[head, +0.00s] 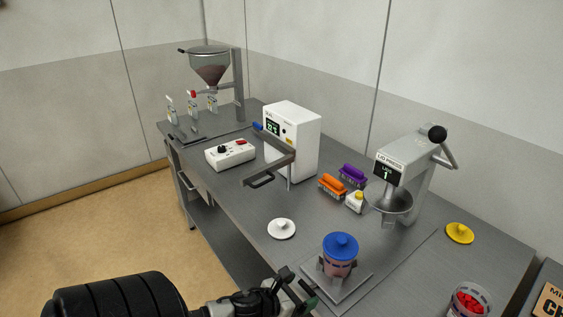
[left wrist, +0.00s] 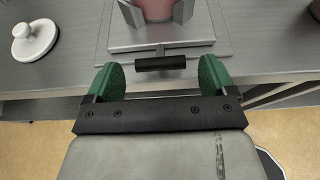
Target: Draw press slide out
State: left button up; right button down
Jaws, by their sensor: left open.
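The press slide is a flat grey plate (head: 350,287) with upright holders around a pink jar (head: 339,262) that wears a blue lid (head: 340,244). The slide (left wrist: 220,47) and the jar's lower part (left wrist: 155,8) also show in the left wrist view. A black bar handle (left wrist: 160,63) sticks out from the slide's front. My left gripper (left wrist: 160,78) is open, its green fingertips on either side of the handle's ends with small gaps. It also shows in the head view (head: 297,292). The lid press (head: 412,165) stands behind the slide. My right gripper is out of view.
A white knobbed lid (head: 282,229) lies left of the slide; a yellow lid (head: 459,233) lies right. Orange (head: 333,186) and purple (head: 352,175) brushes and a white heater box (head: 292,140) stand farther back. A jar of red pieces (head: 468,301) is at lower right.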

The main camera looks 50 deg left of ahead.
pick_arm(q)
jog(key=b+v, duration=0.1)
jog(key=v, duration=0.7)
jog(key=shift+s, duration=0.25)
